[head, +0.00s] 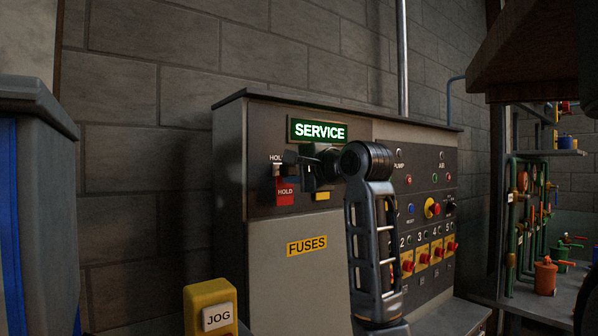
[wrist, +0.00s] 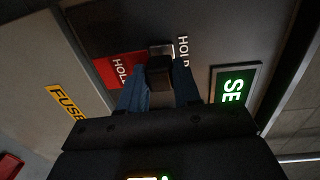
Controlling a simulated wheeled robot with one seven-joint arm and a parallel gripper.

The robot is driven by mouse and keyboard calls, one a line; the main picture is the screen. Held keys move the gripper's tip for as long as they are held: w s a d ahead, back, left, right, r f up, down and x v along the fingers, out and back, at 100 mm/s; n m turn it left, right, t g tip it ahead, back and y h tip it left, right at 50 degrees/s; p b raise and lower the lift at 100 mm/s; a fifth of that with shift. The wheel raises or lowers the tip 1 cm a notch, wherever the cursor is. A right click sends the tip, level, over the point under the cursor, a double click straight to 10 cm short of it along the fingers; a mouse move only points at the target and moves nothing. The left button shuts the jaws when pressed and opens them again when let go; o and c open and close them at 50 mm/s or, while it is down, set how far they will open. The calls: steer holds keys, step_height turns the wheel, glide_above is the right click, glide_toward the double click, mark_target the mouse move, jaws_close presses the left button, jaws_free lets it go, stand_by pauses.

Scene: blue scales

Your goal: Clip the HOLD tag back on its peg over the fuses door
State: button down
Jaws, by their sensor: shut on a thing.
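The red HOLD tag (head: 285,190) hangs upright at the panel's upper left, below the printed HOLD label. It also shows beside the fingers in the wrist view (wrist: 118,69), with a pale metal piece at its top. My gripper (head: 308,168) reaches in from the right, level with the tag's top. In the wrist view its blue fingers (wrist: 160,88) are shut on a dark block at the tag's top end. The peg is hidden, so I cannot tell whether the clip is on it. The fuses door (head: 290,285) is below, with a yellow FUSES label (head: 306,246).
A lit green SERVICE sign (head: 319,131) is just above my gripper. Red and yellow switches (head: 425,258) fill the panel's right side. A yellow JOG box (head: 210,307) stands at the front left. A shelf with pipes and valves (head: 540,230) is at the right.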

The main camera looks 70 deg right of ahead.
steer(key=shift+w+d, duration=0.3)
steer(key=shift+w, duration=0.15)
stand_by(0.6)
steer(key=shift+b, duration=0.5)
stand_by(0.5)
steer(key=shift+r+h, duration=0.15)
steer(key=shift+h, duration=0.25)
stand_by(0.7)
steer(key=shift+w+d, duration=0.15)
steer(key=shift+w, duration=0.15)
steer(key=c, duration=0.8)
jaws_free()
steer(key=shift+s, duration=0.1)
